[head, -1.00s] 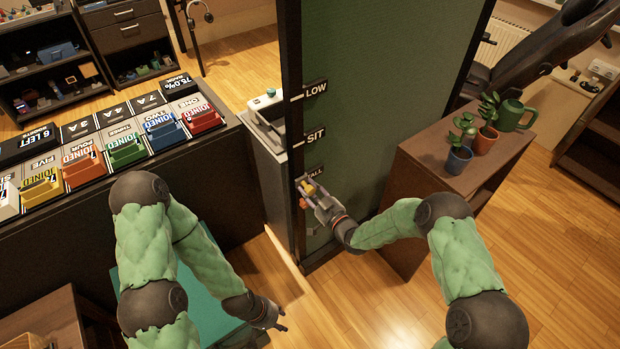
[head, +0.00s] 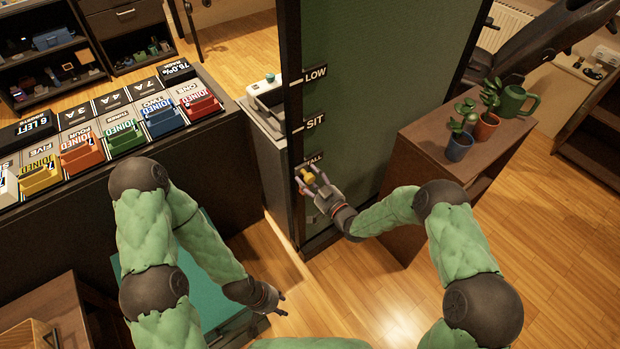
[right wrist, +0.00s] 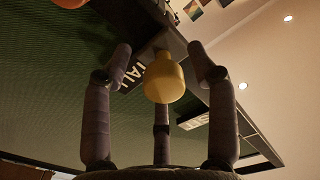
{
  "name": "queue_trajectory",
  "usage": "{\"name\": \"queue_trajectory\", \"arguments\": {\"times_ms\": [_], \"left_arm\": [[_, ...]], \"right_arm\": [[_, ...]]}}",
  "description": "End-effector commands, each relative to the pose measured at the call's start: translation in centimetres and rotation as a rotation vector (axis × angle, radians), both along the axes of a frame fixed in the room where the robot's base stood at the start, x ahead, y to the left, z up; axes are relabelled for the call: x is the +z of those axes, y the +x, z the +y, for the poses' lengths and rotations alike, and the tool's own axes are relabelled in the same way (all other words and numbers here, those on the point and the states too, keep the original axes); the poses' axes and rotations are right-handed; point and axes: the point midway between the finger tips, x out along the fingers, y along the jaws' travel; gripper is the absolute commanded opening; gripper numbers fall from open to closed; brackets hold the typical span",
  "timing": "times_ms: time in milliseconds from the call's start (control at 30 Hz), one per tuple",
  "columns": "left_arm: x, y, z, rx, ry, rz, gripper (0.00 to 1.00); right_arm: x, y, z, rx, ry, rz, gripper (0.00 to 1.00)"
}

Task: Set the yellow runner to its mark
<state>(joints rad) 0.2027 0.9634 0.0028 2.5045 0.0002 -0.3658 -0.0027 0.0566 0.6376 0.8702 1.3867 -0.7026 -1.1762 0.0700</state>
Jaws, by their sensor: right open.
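The yellow runner (head: 307,176) is a small rounded knob on the dark left post of the green panel. It sits just below the TALL label (head: 315,158) in the head view. In the right wrist view the yellow runner (right wrist: 164,78) hangs between the spread fingers, beside the TALL lettering (right wrist: 130,70). My right gripper (head: 308,170) is open around the runner, with gaps on both sides in the wrist view. The TALL mark line is hidden or too small to tell. My left gripper (head: 283,304) is open and empty, low beside the panel's foot.
The SIT label (head: 315,122) and LOW label (head: 315,73) are higher on the post. An orange piece (right wrist: 70,3) shows at the wrist view's top edge. A brown cabinet (head: 425,140) with potted plants stands right of the panel. A counter with coloured trays (head: 125,137) is left.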

Motion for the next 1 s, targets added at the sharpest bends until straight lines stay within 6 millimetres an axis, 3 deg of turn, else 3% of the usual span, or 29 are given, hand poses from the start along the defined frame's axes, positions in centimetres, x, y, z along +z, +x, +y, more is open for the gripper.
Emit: {"name": "queue_trajectory", "arguments": {"times_ms": [167, 600, 1000], "left_arm": [[0.0, -0.1, 0.0, 0.000, 0.000, 0.000, 0.40], [0.0, -0.1, 0.0, 0.000, 0.000, 0.001, 0.40], [0.0, -0.1, 0.0, 0.000, 0.000, 0.001, 0.40]], "right_arm": [[0.0, -1.2, -1.0, -0.002, -0.001, 0.001, 0.58], [0.0, -7.8, -5.8, -0.004, 0.001, 0.003, 0.58], [0.0, -9.6, -7.1, -0.001, 0.000, 0.000, 0.58]]}}
